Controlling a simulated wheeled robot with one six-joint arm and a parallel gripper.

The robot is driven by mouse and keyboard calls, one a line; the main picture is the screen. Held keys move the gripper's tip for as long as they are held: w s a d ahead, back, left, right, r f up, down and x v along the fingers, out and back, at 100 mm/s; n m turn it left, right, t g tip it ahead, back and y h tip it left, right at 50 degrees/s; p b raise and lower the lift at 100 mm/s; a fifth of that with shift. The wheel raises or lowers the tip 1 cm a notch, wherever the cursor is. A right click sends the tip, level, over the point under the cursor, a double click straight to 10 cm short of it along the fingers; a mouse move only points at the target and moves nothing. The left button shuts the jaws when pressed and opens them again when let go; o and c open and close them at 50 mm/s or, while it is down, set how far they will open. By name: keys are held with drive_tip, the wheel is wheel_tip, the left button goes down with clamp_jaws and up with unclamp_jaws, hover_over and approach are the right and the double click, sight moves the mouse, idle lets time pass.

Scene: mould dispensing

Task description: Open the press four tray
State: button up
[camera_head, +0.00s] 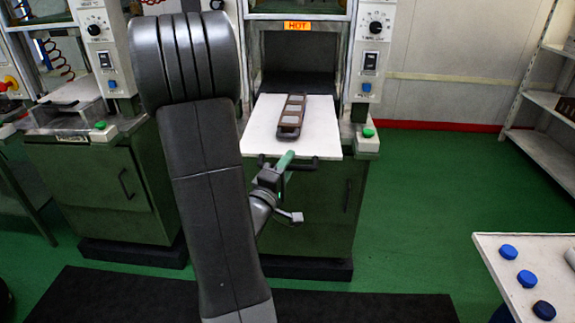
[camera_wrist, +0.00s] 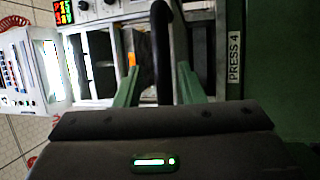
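The press tray (camera_head: 255,135) is a white flat plate that sticks out of the middle press, marked HOT, towards me. A dark brown mould (camera_head: 291,115) with several pale cavities lies on it. A dark handle (camera_head: 304,165) runs along the tray's front edge. My gripper (camera_head: 285,160) is at this handle, with a green finger showing. In the wrist view, the black handle bar (camera_wrist: 162,45) stands between the two green fingers of my gripper (camera_wrist: 160,70). The fingers are apart, with gaps visible beside the bar. My arm hides part of the press's left side.
A PRESS 4 label (camera_wrist: 234,58) shows in the wrist view. Another green press (camera_head: 90,180) stands at the left. A white table (camera_head: 500,262) with blue caps is at the lower right, and a shelf (camera_head: 545,130) is at the far right. Green floor between them is clear.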

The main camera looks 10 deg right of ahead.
drive_tip(key=shift+f, duration=0.1)
drive_tip(key=shift+s+a+f, duration=0.1)
drive_tip(key=shift+s+a, duration=0.1)
drive_tip(key=shift+s, duration=0.05)
drive_tip(key=b+v, duration=0.1)
drive_tip(key=v, duration=1.2)
drive_tip(key=shift+b, duration=0.3)
drive_tip(key=shift+p+x, duration=0.75)
drive_tip(key=shift+x, duration=6.1)
